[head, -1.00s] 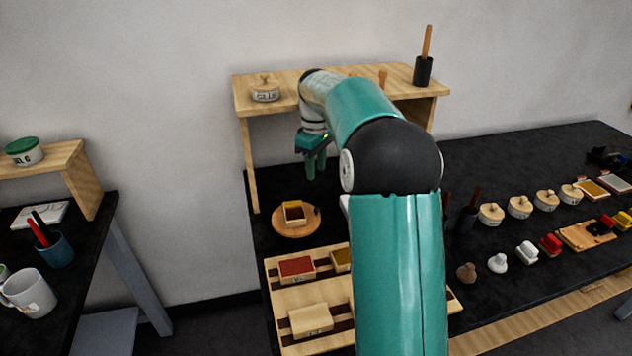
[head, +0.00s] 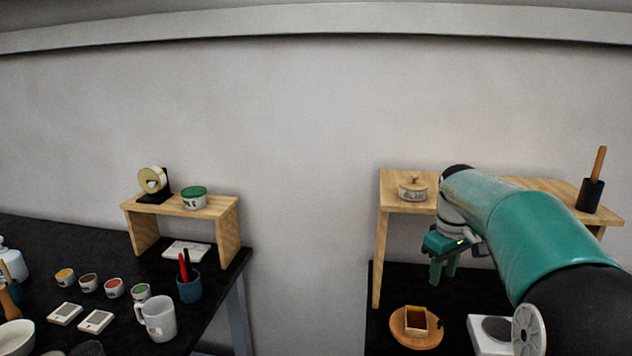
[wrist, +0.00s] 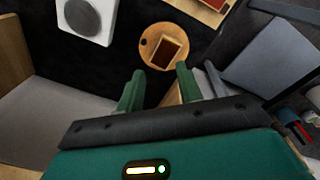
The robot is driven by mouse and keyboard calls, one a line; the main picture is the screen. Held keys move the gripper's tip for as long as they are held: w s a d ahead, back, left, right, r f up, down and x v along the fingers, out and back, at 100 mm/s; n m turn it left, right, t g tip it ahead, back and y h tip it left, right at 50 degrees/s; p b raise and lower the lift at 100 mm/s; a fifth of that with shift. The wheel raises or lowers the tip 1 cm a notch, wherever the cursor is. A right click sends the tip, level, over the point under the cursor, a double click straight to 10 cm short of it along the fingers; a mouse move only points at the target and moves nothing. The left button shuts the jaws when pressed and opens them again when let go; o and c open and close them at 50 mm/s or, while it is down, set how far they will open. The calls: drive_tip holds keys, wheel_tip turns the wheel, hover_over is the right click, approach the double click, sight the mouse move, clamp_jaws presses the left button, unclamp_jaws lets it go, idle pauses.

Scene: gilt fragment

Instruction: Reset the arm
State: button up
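My gripper (head: 444,270) hangs at the end of my teal arm, in front of the wooden shelf on the right table. Its two green fingers also show in the wrist view (wrist: 159,90), spread apart with nothing between them. My arm hides part of the shelf and much of the right table.
The wooden shelf (head: 395,198) carries a lidded jar (head: 413,189) and a black holder with a wooden handle (head: 592,192). A white device (head: 480,338) stands beside the board. The left table holds a mug (head: 157,318), pen cup (head: 189,288) and several small pots. A gap separates the tables.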

drive_tip(key=s+a+r+m+t, duration=0.1)
drive_tip(key=s+a+r, duration=0.1)
drive_tip(key=s+a, duration=0.45)
drive_tip(key=s+a+r+m+t, duration=0.1)
drive_tip(key=s+a+r+m, duration=0.15)
drive_tip(key=s, duration=0.65)
drive_tip(key=s+a+f+m+t, duration=0.1)
drive_tip(key=s+a+f, duration=0.1)
drive_tip(key=s, duration=0.4)
drive_tip(key=s+a+f+t, duration=0.1)
drive_tip(key=s+a+f, duration=0.1)
drive_tip(key=s+f, duration=0.2)
drive_tip(key=s, duration=0.2)
drive_tip(key=shift+s+a+m+t, duration=0.3)
drive_tip(key=shift+m, duration=0.05)
